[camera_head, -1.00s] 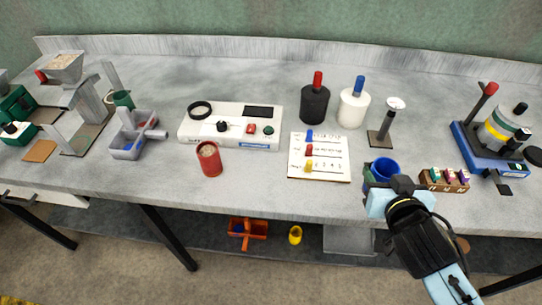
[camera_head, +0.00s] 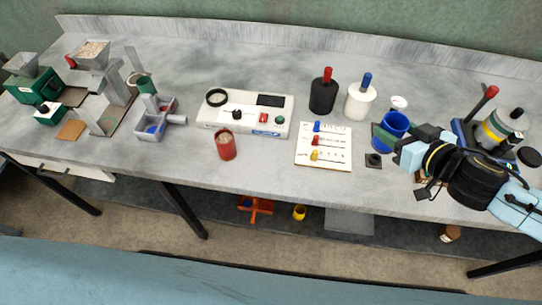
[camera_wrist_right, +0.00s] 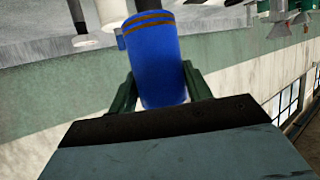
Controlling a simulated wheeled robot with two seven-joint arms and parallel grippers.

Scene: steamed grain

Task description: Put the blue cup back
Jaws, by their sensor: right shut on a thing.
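The blue cup (camera_head: 393,124) is at the right of the bench in the head view, with its open top showing. My right gripper (camera_head: 390,139) is shut on it, and the arm comes in from the right. In the right wrist view the cup (camera_wrist_right: 157,62) stands between the two green fingers, with brownish bands near its upper end. The cup appears to be held above the bench, but its exact height is hard to tell. A small dark square pad (camera_head: 373,160) lies bare on the bench just left of the gripper. My left gripper is not in view.
A white card with coloured pegs (camera_head: 334,156) lies left of the cup. A black bottle (camera_head: 322,96) and a white bottle (camera_head: 359,103) stand behind. A blue-based device (camera_head: 463,129) is close on the right, partly hidden by my arm. A red cup (camera_head: 225,146) stands farther left.

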